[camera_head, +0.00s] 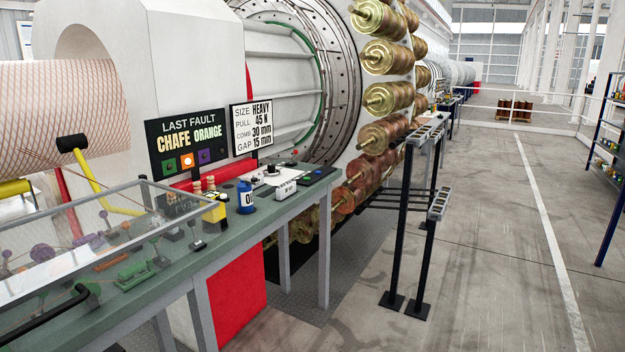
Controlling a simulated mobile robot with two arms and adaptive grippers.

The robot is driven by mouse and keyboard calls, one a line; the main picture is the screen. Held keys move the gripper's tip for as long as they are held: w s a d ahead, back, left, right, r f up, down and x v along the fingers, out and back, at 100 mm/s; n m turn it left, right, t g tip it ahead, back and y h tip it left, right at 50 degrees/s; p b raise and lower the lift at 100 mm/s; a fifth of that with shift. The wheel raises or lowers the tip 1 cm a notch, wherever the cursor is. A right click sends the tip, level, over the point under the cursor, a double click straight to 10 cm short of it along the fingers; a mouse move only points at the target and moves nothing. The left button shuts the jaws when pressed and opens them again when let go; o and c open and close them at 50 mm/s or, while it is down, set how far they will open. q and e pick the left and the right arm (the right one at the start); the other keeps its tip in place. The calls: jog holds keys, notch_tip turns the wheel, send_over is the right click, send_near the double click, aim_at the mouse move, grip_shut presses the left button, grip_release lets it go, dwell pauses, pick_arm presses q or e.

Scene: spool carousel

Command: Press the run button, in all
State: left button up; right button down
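I cannot tell for sure which part is the run button. Neither of my grippers is in view.
A clear cover (110,235) with a black handle (50,318) encloses coloured parts at the bench's near end. A yellow block (215,209) and blue can (246,197) stand mid-bench. Signs (187,143) rise behind.

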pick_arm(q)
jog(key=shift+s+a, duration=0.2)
